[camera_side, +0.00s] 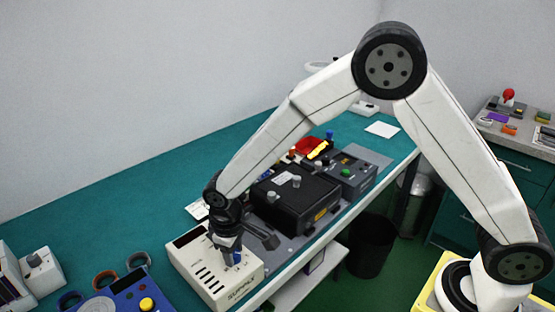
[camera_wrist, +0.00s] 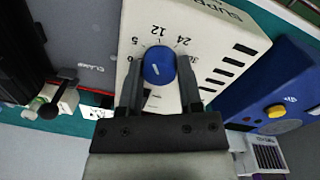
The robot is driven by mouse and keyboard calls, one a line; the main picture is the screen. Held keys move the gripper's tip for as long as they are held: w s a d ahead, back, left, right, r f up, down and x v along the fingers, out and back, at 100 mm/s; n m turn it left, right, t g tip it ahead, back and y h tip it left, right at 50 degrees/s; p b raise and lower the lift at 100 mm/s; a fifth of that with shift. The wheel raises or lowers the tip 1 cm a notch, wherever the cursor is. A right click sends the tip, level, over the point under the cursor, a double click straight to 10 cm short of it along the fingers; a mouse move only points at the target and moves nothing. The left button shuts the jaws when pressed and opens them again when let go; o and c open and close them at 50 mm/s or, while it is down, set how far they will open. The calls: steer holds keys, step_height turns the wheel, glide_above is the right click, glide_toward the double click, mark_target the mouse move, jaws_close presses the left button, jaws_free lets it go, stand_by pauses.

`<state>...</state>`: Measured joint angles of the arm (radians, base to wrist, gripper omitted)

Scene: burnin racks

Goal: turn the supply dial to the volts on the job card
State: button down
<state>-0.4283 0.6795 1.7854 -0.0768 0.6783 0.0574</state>
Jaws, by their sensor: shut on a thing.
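The cream supply box (camera_side: 188,257), marked "SUPPLY", stands at the bench's front edge. Its blue dial (camera_wrist: 158,67) has printed numbers around it, among them 5, 12 and 24. My gripper (camera_wrist: 158,62) is shut on the dial, with one dark finger on each side. In the side view my gripper (camera_side: 232,254) points down over the box and mostly hides the dial. A short pale mark shows on the dial face, but I cannot tell which number it points to. A white card (camera_side: 197,210) lies behind the box; its writing is too small to read.
A black case (camera_side: 291,200) and a grey unit (camera_side: 352,172) stand right of the supply. A blue device with a yellow knob (camera_side: 147,304) is at the front left. A white sheet (camera_side: 382,129) lies at the far end. The bench behind the supply is largely clear.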

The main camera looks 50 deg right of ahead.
steer(key=m, duration=0.5)
steer(key=shift+m, duration=0.3)
steer(key=m, duration=0.6)
steer(key=shift+w+g, duration=0.1)
steer(key=shift+g, duration=0.2)
steer(key=shift+c, duration=1.3)
jaws_free()
steer(key=shift+r, duration=0.1)
steer(key=shift+a+r, duration=0.2)
steer(key=shift+r, duration=3.65)
